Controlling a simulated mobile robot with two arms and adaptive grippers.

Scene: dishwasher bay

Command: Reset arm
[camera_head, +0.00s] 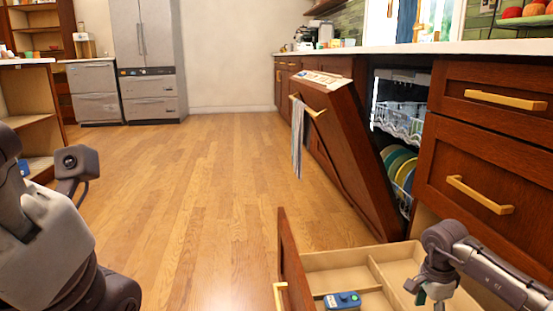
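My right arm comes in from the lower right, and its gripper (429,298) points down over the open drawer (350,257). Its fingers are small and dark, and I cannot tell whether they are apart or closed. I see nothing clearly held in it. My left arm (50,235) is folded close at the left edge. Its fingers do not show. A small blue and green object (342,300) lies in the drawer's front compartment, left of my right gripper and apart from it.
The dishwasher door (345,150) hangs partly open, with a striped towel (298,138) on its handle. Plates (398,168) stand in the lower rack. Wooden drawers (490,150) stand at the right. A fridge (145,50) stands at the back. The wooden floor (200,190) is clear in the middle.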

